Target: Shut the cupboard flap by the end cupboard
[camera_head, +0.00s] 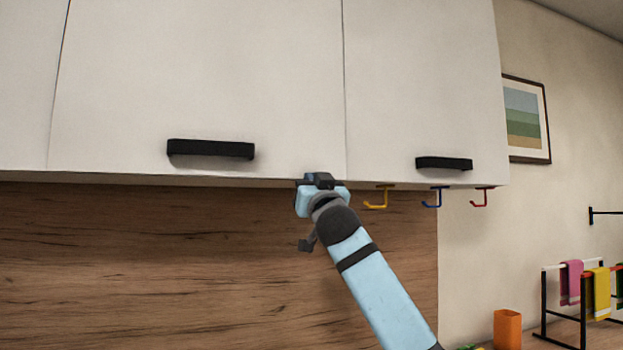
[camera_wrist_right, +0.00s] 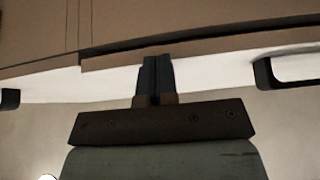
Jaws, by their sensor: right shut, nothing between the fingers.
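The cupboard flap (camera_head: 200,80) is a wide white panel with a black bar handle (camera_head: 210,149), left of the end cupboard (camera_head: 420,80). It hangs down almost flush with its neighbours. In the right wrist view a narrow dark gap runs between the flap (camera_wrist_right: 215,73) and the cupboard underside, so it looks slightly ajar. My right gripper (camera_head: 319,181) is shut and empty at the flap's lower edge, near its right corner. In the right wrist view its fingers (camera_wrist_right: 155,80) overlap that edge; I cannot tell whether they touch it. My left gripper is not in view.
Yellow (camera_head: 377,204), blue (camera_head: 432,204) and red (camera_head: 481,203) hooks hang under the end cupboard, right of my gripper. The wooden splashback (camera_head: 150,270) lies below. An orange container (camera_head: 507,329) and a towel rack (camera_head: 545,310) stand at the lower right.

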